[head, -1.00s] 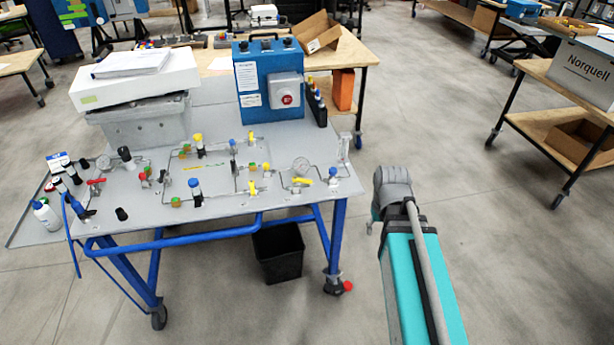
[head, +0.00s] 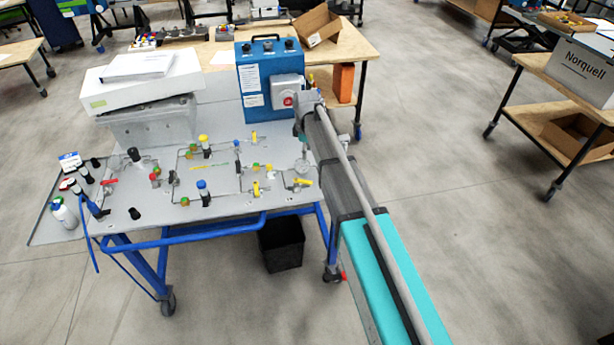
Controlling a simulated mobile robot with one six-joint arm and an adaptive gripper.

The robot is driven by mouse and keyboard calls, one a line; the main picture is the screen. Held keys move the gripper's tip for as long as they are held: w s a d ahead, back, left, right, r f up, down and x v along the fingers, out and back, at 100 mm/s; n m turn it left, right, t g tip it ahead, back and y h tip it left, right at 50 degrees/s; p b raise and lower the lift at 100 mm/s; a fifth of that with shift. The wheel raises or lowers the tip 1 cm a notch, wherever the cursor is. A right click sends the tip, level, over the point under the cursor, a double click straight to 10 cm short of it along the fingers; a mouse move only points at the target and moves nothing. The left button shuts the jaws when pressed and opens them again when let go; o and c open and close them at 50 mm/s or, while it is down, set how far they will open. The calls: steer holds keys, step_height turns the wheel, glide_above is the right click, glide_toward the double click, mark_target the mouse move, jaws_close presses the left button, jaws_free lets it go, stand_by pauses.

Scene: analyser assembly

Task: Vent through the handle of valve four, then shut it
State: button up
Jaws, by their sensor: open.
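The grey valve panel (head: 165,211) lies on the blue-framed cart. It carries thin pipes, coloured knobs and small lever handles. A red lever (head: 109,181) is at the left, a yellow lever (head: 256,188) stands right of centre, and another yellow lever (head: 299,184) lies near the right edge. No valve numbers are legible, so I cannot tell which is valve four. My gripper (head: 304,142) appears as a small dark part under the far end of my arm, above the panel's right side near a round gauge (head: 302,167). It is open, with nothing visible in it. My arm hides the panel's right edge.
A blue analyser box (head: 256,78) with a red-buttoned grey cover stands behind the panel. A grey case (head: 150,124) bearing a white box stands at the back left. Bottles (head: 63,212) are on the left shelf. A black bin (head: 281,245) is below. Floor right of the cart is clear.

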mark_target(307, 182)
steer(key=shift+f, duration=0.2)
stand_by(0.3)
step_height(307, 182, down, 13)
steer(key=b, duration=1.4)
steer(key=shift+f, duration=0.2)
jaws_close()
stand_by(0.3)
